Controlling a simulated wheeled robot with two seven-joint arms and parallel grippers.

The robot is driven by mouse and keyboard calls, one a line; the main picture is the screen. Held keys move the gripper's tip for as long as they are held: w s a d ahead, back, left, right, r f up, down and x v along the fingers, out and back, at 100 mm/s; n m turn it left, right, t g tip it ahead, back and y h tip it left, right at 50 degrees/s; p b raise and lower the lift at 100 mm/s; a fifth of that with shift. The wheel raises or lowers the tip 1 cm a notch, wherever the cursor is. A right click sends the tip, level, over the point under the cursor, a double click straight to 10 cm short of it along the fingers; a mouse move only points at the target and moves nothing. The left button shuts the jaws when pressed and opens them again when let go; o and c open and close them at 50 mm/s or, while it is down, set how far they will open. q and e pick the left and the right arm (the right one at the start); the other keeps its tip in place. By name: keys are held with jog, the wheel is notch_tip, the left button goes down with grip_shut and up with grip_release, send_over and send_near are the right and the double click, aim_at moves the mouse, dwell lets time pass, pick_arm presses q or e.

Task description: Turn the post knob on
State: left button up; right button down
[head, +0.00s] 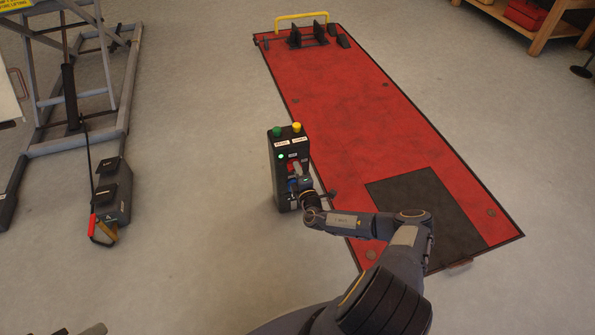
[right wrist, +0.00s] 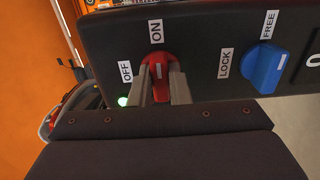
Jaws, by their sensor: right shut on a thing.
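The control post (head: 284,178) is a dark upright box beside the red lift platform. Its red knob (right wrist: 158,66) sits between the OFF and ON labels in the right wrist view. The knob's white mark points up in the picture, toward the ON label (right wrist: 156,32). My right gripper (right wrist: 160,82) is shut on the red knob, one finger on each side. In the head view my right gripper (head: 299,182) is at the post's face and covers part of it. A small green lamp (right wrist: 122,101) on the panel is lit. Small grey parts at the head view's bottom left may be my left gripper.
A blue knob (right wrist: 264,68) with LOCK and FREE labels is beside the red one. Green and yellow buttons (head: 296,127) top the post. The red platform (head: 350,110) lies right of it. A grey lift frame (head: 75,145) stands at left. The floor between is clear.

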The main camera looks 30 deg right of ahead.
jog(key=shift+a+f, duration=0.1)
dwell(0.3)
jog(key=c, duration=1.4)
grip_release()
jog(key=shift+o, duration=0.2)
jog(key=p+v, duration=0.2)
jog(key=v, duration=0.6)
jog(key=shift+p, duration=0.3)
jog(key=shift+w, duration=0.1)
